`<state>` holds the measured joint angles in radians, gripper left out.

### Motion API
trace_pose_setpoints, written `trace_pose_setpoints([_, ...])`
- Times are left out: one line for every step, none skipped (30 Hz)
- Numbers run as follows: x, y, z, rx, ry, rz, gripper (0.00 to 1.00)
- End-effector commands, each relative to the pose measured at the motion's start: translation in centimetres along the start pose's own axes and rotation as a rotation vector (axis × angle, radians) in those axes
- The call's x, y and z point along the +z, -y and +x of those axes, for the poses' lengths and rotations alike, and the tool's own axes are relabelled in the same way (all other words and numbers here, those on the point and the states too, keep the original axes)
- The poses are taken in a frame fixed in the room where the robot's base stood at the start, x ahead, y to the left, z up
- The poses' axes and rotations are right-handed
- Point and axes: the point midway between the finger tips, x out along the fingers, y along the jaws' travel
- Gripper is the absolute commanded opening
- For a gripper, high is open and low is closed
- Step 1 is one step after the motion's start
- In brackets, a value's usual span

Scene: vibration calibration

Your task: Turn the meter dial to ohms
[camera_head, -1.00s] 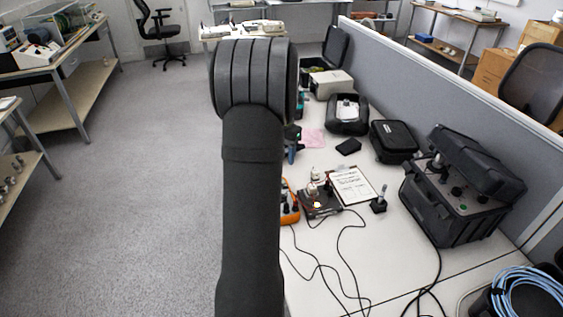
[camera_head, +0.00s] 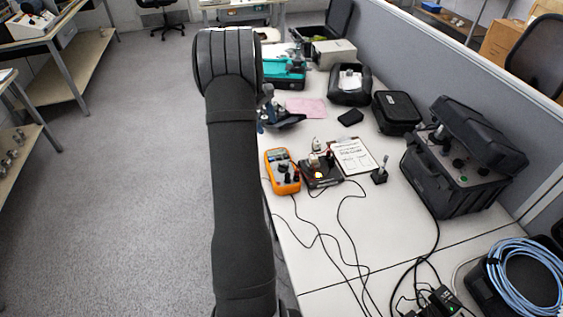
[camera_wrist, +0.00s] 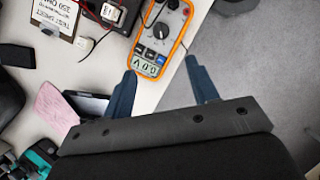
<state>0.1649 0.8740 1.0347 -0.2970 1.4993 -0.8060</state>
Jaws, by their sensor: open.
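The multimeter (camera_head: 283,172) has an orange case and lies on the bench right of my arm in the head view. In the wrist view, the multimeter (camera_wrist: 181,38) lies beyond my fingertips, display nearest. Its dark dial (camera_wrist: 161,30) is in plain view, but its pointer setting is too small to read. My gripper (camera_wrist: 168,72) is open and empty, with its two blue fingers apart on either side of the display end. No contact with the meter shows. In the head view my gripper is partly hidden behind my arm.
A dark device (camera_head: 322,172) with leads stands right of the meter, beside a clipboard (camera_head: 353,155). A pink cloth (camera_head: 306,107) and a black case (camera_head: 397,112) lie farther back. Loose black cables cross the front bench. The floor is open to the left.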

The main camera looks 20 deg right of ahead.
Motion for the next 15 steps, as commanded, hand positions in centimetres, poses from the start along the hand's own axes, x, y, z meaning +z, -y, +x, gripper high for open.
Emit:
trace_pose_setpoints([0.1,0.0,0.7,-0.003,0.002,0.001,0.54])
trace_pose_setpoints([0.1,0.0,1.2,-0.003,0.002,0.001,0.54])
trace_pose_setpoints([0.1,0.1,2.0,-0.004,0.002,0.001,0.54])
trace_pose_setpoints([0.1,0.1,2.6,-0.004,0.003,0.001,0.54])
trace_pose_setpoints([0.1,0.1,3.2,-0.004,0.002,0.001,0.54])
trace_pose_setpoints([0.1,0.1,4.1,-0.004,0.003,0.002,0.54])
trace_pose_setpoints([0.1,0.1,4.7,-0.003,0.002,0.002,0.54])
trace_pose_setpoints([0.1,0.1,5.4,-0.004,0.003,0.002,0.54])
trace_pose_setpoints([0.1,0.0,6.3,-0.003,0.002,0.003,0.54])
trace_pose_setpoints([0.1,0.1,7.0,-0.004,0.003,0.003,0.54])
trace_pose_setpoints([0.1,0.1,7.7,-0.004,0.002,0.003,0.54])
trace_pose_setpoints([0.1,0.1,8.6,-0.004,0.003,0.003,0.54])
trace_pose_setpoints([0.1,0.1,9.2,-0.003,0.002,0.004,0.54])
trace_pose_setpoints([0.1,0.1,9.8,-0.004,0.002,0.004,0.54])
trace_pose_setpoints([0.1,0.1,10.7,-0.004,0.001,0.004,0.54])
